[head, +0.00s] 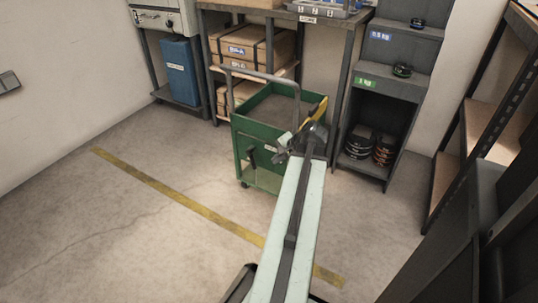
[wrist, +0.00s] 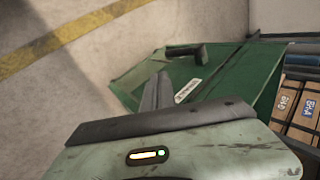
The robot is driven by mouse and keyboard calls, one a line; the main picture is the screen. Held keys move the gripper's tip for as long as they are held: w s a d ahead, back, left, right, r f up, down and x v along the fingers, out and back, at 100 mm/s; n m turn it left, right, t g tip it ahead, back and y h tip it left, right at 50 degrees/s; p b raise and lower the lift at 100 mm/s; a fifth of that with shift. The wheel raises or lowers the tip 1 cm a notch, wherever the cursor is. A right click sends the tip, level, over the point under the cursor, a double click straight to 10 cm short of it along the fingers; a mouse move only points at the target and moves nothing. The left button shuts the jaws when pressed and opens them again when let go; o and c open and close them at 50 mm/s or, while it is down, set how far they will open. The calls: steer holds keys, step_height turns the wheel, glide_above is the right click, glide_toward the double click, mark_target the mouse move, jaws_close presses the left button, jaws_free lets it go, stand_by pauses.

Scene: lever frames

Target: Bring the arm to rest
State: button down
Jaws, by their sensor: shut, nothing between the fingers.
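My arm (head: 295,235) reaches forward from the bottom of the head view. My gripper (head: 318,112) is at its far end, over the right side of a green cart (head: 280,180). The gripper is shut and empty. Whether it touches the cart cannot be told. In the wrist view the green cart (wrist: 235,85) fills the middle, with a dark handle (wrist: 200,52) on its panel. The grey finger (wrist: 158,92) points toward the cart.
A workbench (head: 340,60) with boxes (head: 240,50) on its shelf stands behind the cart. A grey shelf unit (head: 390,90) is to its right, and a dark rack (head: 475,120) stands far right. A blue bin (head: 180,70) is back left. Floor with a yellow line (head: 180,198) is clear at left.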

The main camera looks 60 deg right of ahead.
steer(key=shift+s+r, duration=0.25)
steer(key=shift+s, duration=0.05)
